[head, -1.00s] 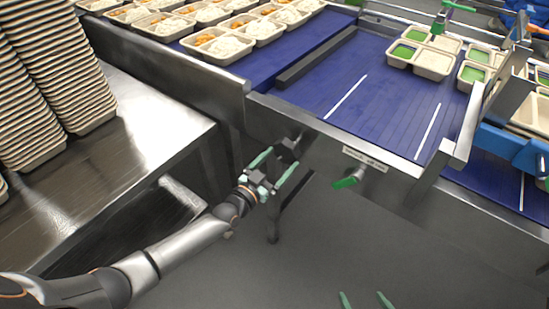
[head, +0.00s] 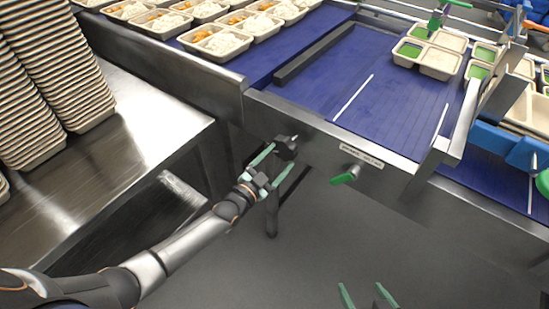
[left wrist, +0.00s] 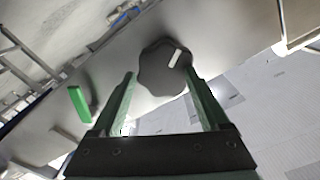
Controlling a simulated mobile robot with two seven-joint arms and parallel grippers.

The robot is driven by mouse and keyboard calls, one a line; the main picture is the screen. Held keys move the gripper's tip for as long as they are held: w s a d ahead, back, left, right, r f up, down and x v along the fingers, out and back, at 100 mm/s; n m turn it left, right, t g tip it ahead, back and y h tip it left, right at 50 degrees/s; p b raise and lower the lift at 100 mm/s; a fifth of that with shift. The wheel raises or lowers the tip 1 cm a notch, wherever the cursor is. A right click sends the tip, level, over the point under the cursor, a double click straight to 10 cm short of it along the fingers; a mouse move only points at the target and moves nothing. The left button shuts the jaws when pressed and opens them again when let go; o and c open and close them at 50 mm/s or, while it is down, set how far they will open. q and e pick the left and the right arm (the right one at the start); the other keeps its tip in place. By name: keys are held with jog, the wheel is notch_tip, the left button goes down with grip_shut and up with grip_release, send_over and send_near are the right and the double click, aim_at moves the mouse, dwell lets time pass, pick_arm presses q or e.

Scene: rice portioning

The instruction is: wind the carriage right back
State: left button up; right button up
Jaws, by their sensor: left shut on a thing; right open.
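A dark lobed knob (head: 286,147) with a pale mark sits on the steel side of the conveyor. My left gripper (head: 289,156) has its green fingers on either side of the knob and is shut on it. In the left wrist view the knob (left wrist: 160,72) lies between the fingertips, its pale mark tilted. My right gripper (head: 364,293) shows only its spread green fingertips at the bottom edge, open and empty. I cannot tell which part is the carriage.
A green lever handle (head: 345,178) and a small label plate (head: 361,154) are right of the knob. The blue belt (head: 395,95) carries compartment trays (head: 440,62). Stacked trays (head: 55,90) stand on the steel table (head: 125,130) at left. The floor below is clear.

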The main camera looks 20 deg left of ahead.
pick_arm(q)
jog(key=shift+w+r+m, duration=0.9)
jog(key=shift+w+m, duration=0.1)
jog(key=shift+w, duration=0.2)
jog(key=m, duration=0.3)
jog(key=shift+p, duration=0.3)
jog(key=o, duration=1.1)
jog(key=shift+c, duration=0.2)
jog(key=shift+o, duration=0.4)
jog(key=shift+s+a+p, duration=0.15)
jog(key=shift+s+p, duration=0.3)
jog(key=shift+p, duration=0.1)
jog(key=shift+s+f+p, duration=0.25)
jog(key=shift+s+p, duration=0.15)
jog(key=shift+p, duration=0.25)
jog(key=shift+s+a+p, duration=0.15)
jog(key=shift+s+p, duration=0.15)
jog(key=shift+p, duration=0.05)
jog(key=shift+p+v, duration=0.3)
jog(key=shift+v, duration=0.5)
jog(key=shift+s+a+f, duration=0.15)
jog(key=shift+s+f, duration=0.15)
jog(key=shift+s, duration=0.05)
